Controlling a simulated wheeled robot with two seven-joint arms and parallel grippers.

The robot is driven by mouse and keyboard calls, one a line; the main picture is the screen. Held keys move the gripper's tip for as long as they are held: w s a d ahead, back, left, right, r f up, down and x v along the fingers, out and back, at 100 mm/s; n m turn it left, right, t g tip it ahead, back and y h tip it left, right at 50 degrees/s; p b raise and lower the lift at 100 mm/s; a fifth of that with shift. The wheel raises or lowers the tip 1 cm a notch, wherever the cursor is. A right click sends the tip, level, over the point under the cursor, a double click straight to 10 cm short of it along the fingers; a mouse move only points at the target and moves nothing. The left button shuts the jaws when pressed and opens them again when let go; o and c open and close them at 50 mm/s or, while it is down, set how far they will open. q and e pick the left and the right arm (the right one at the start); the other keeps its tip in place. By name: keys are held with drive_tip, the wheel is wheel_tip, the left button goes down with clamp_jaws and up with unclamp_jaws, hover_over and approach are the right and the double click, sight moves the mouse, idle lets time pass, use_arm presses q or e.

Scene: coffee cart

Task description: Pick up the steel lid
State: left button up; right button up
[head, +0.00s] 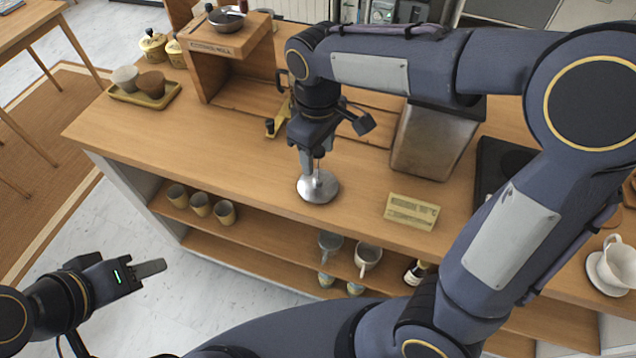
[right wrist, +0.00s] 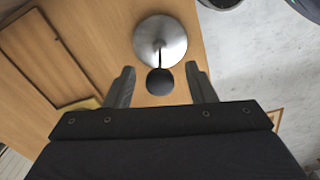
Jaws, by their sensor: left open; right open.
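The steel lid (head: 319,189) is a round, shiny disc lying on the wooden counter near its front edge. In the right wrist view the lid (right wrist: 165,36) has a dark round knob (right wrist: 160,82) on a thin stem. My right gripper (head: 312,165) points down just above the lid in the head view. In the right wrist view its two open fingers (right wrist: 161,88) stand on either side of the knob, with gaps on both sides. My left gripper (head: 150,268) is open and empty at the lower left, away from the counter.
A steel container (head: 432,140) stands behind and right of the lid. A small yellowish sign (head: 411,212) lies to its right. A wooden stand (head: 225,55) is at the back left. Several cups (head: 200,204) sit on the shelf below. The counter left of the lid is clear.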

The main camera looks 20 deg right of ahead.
clamp_jaws()
idle(0.3)
drive_tip(key=shift+r, duration=0.1)
